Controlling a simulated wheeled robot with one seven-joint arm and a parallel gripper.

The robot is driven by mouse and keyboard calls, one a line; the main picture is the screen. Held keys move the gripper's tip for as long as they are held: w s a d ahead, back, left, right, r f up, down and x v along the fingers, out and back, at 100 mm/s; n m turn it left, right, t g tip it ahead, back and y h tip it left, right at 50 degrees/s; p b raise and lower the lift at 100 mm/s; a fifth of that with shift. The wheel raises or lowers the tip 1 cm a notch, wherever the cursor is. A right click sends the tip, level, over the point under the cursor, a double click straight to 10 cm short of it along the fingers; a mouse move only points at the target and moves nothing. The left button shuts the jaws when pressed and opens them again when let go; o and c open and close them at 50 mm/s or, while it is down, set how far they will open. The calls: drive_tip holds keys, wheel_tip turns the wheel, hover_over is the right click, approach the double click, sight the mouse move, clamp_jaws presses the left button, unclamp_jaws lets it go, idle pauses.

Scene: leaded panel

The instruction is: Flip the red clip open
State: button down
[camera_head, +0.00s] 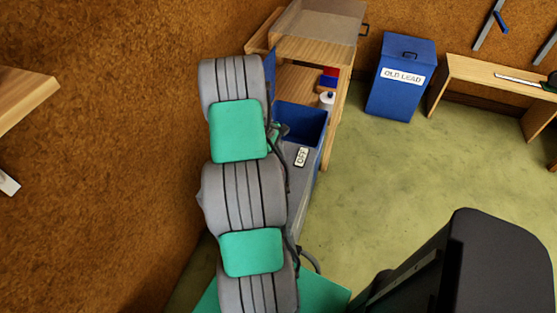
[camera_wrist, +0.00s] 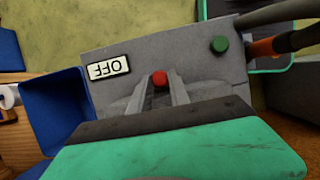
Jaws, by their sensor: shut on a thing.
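The red clip (camera_wrist: 160,78) shows in the wrist view as a small rounded red end between my fingertips, against a grey panel (camera_wrist: 185,57). My gripper (camera_wrist: 160,88) is shut on it. Its lower part is hidden by the fingers, so I cannot tell how far it is tilted. An OFF plate (camera_wrist: 107,67) sits left of the clip, upside down in this view. The plate also shows in the head view (camera_head: 301,157), beside my arm. My arm hides the clip and the gripper there.
A green button (camera_wrist: 220,44) is on the panel right of the clip, near dark and orange handles (camera_wrist: 285,43). An open blue bin (camera_wrist: 58,110) adjoins the panel. A wooden bench (camera_head: 338,85) and a blue OLD LEAD box (camera_head: 402,90) stand beyond.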

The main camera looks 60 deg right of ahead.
drive_tip(key=s+t, duration=0.2)
drive_tip(key=shift+s+d+t+b, duration=0.15)
drive_tip(key=shift+d+t+b, duration=0.1)
drive_tip(key=shift+t+b, duration=0.05)
drive_tip(key=s+t, duration=0.1)
drive_tip(key=s+f+t+b, duration=0.1)
drive_tip(key=shift+s+d+t+y, duration=0.2)
drive_tip(key=shift+t+y, duration=0.1)
drive_tip(key=shift+y, duration=0.1)
drive_tip(key=s+t+b, duration=0.1)
drive_tip(key=f+t+b, duration=0.1)
drive_tip(key=shift+s+d+f+t, duration=0.1)
drive_tip(key=shift+s+f+t, duration=0.05)
drive_tip(key=shift+s+t, duration=0.2)
drive_tip(key=shift+s+d+f+t+y+b, duration=0.15)
drive_tip(key=shift+s+f+t+b, duration=0.15)
drive_tip(key=shift+t+b, duration=0.3)
drive_tip(key=shift+s+a+f+t+y+b, duration=0.1)
drive_tip(key=shift+s+f+t+y+b, duration=0.1)
drive_tip(key=shift+s+f+t+b, duration=0.3)
drive_tip(key=shift+s+d+f+t+y+b, duration=0.1)
drive_tip(key=shift+s+t+y+b, duration=0.05)
drive_tip(key=shift+t+b, duration=0.5)
drive_tip(key=c, duration=1.2)
unclamp_jaws()
